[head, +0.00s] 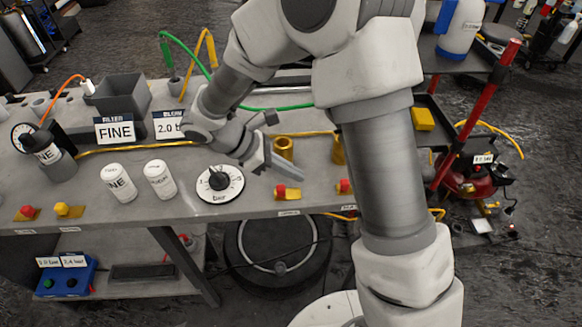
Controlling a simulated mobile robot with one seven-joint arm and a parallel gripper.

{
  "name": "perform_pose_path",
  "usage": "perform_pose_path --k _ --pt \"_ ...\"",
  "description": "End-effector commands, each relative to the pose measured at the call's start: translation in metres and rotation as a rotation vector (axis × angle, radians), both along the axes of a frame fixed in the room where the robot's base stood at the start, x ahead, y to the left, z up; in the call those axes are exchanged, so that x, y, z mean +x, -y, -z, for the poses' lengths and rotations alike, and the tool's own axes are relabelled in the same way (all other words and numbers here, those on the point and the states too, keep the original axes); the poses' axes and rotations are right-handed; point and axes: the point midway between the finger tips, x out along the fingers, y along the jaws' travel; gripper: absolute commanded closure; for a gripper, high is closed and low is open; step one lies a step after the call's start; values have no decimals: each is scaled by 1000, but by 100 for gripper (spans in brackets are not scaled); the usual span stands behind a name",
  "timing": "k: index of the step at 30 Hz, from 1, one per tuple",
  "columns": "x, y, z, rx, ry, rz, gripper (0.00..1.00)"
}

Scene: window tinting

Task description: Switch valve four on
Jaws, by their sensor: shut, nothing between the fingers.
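Several small valves with coloured knobs sit along the front edge of the grey workbench (120,215). At the left are a red-knobbed valve (27,212) and a yellow-knobbed valve (62,209). At the right are a red-knobbed valve on a yellow base (280,191) and another red-knobbed valve (344,186), partly hidden by my arm. Their labels are too small to read, so I cannot tell which is valve four. My gripper (299,175) is shut and empty, just above and behind the right-hand valves, and appears apart from them.
A round bar dial (219,184) lies left of my gripper. Two white canisters (118,183) stand beside it, with FINE and 2.0 cards behind. A brass cylinder (283,150) stands just behind my gripper. A blue box (66,278) sits on the lower shelf.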

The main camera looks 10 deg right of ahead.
Motion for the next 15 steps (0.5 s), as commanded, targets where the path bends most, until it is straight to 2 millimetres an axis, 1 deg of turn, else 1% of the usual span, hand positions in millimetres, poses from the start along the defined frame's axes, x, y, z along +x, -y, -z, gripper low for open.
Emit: perform_pose_path --k 1,3,8,12,15 --pt "-1 10 10 -3 -6 3 100" --pt "-1 21 21 -3 -6 1 100" --pt "-1 44 44 -1 -5 2 100" --pt "0 65 41 0 0 3 100" --pt "0 75 41 -1 -1 2 100"
